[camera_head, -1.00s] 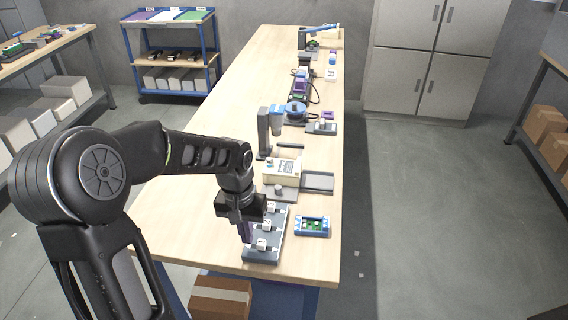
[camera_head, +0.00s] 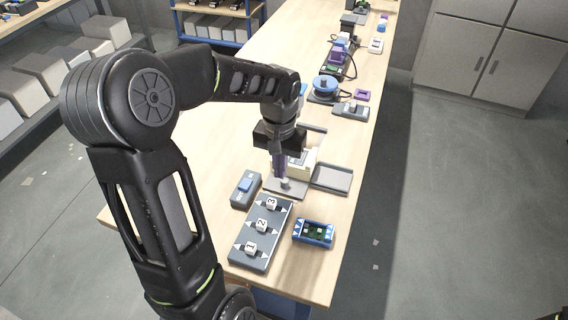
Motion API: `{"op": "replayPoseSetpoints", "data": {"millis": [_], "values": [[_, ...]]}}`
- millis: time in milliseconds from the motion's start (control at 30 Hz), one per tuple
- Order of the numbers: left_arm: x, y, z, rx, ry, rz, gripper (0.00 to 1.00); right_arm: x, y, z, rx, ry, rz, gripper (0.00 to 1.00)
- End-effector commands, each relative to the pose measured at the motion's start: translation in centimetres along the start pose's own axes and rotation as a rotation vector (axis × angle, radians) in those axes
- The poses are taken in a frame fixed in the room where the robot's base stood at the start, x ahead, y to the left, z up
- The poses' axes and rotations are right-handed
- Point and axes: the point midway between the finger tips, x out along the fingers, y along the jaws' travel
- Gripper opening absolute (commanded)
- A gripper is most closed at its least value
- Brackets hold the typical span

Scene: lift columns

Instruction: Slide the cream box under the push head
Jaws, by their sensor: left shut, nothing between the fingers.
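The cream box (camera_head: 307,163) sits on the table beyond the numbered strip, partly hidden behind my left gripper (camera_head: 281,176). A grey plate with a small knob (camera_head: 286,184) lies at its near side, and a grey tray (camera_head: 332,179) at its right. My left gripper points down, shut and empty, with its purple fingers close to the knob; I cannot tell if they touch it. A blue part (camera_head: 303,90), possibly the push head, shows behind my arm; the rest is hidden. My right gripper is not in view.
A grey strip with numbered blocks (camera_head: 261,240) lies in front. A grey box with a blue button (camera_head: 245,189) is at its left, a blue tray with a green board (camera_head: 314,233) at its right. A round blue device (camera_head: 325,88) stands farther back.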

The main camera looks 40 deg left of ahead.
Motion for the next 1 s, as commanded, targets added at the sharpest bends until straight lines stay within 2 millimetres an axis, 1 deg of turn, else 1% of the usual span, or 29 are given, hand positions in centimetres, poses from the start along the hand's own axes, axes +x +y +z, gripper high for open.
{"op": "replayPoseSetpoints", "data": {"millis": [367, 1000], "values": [[0.6, 0.0, 0.0, 0.0, 0.0, 0.0, 0.0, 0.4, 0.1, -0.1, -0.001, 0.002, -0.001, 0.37], [3.7, 0.1, 0.0, 0.001, -0.002, 0.001, 0.0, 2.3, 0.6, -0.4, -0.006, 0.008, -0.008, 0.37]]}}
